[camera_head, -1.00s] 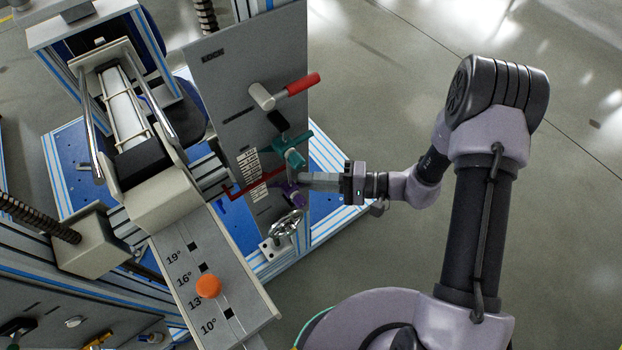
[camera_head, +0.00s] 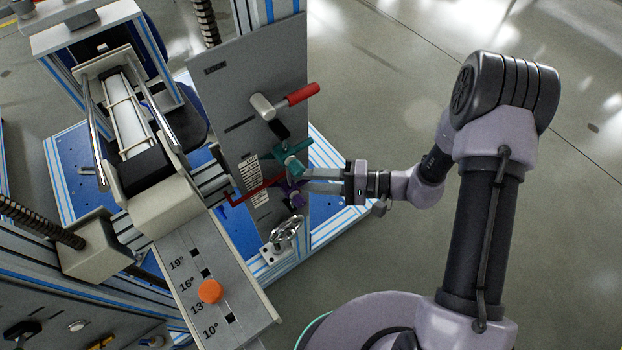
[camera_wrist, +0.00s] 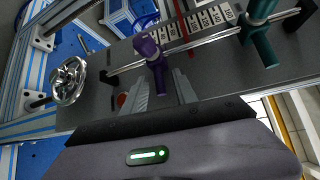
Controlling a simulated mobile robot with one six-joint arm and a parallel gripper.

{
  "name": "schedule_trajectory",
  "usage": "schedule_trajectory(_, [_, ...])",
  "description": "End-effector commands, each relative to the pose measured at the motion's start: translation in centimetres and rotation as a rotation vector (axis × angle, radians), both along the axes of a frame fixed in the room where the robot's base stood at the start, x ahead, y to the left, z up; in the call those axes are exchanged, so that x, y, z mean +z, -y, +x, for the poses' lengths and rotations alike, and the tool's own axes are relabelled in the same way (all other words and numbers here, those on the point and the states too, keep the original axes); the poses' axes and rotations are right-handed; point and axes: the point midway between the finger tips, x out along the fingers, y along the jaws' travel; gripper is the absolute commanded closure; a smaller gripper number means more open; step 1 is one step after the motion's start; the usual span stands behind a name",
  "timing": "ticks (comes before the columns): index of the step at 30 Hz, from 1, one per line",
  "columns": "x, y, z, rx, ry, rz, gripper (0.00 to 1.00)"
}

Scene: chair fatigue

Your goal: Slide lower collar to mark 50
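The purple lower collar (camera_head: 295,195) sits on a metal rod along the grey panel, below the teal upper collar (camera_head: 292,163). In the wrist view the purple collar (camera_wrist: 150,48) has its handle pointing toward my gripper, and the teal collar (camera_wrist: 262,38) is at the right. Number labels (camera_wrist: 205,20) stand beside the rod; I cannot read which mark the purple collar is at. My gripper (camera_head: 313,181) comes in from the right. In the wrist view my gripper (camera_wrist: 160,84) is open, its fingers on either side of the handle's end, with gaps visible.
A metal handwheel (camera_head: 287,233) is below the purple collar, at the left in the wrist view. A red-handled lever (camera_head: 298,96) is above the teal collar. A red pointer (camera_head: 250,190) crosses beside the scale. Open floor (camera_head: 400,80) lies right of the panel.

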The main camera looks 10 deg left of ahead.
Motion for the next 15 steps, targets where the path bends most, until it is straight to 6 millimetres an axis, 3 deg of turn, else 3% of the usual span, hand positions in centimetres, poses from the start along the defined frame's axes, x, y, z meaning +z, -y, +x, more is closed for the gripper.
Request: schedule_trajectory(15, [0.06, 0.66, 0.10, -0.001, 0.001, 0.000, 0.66])
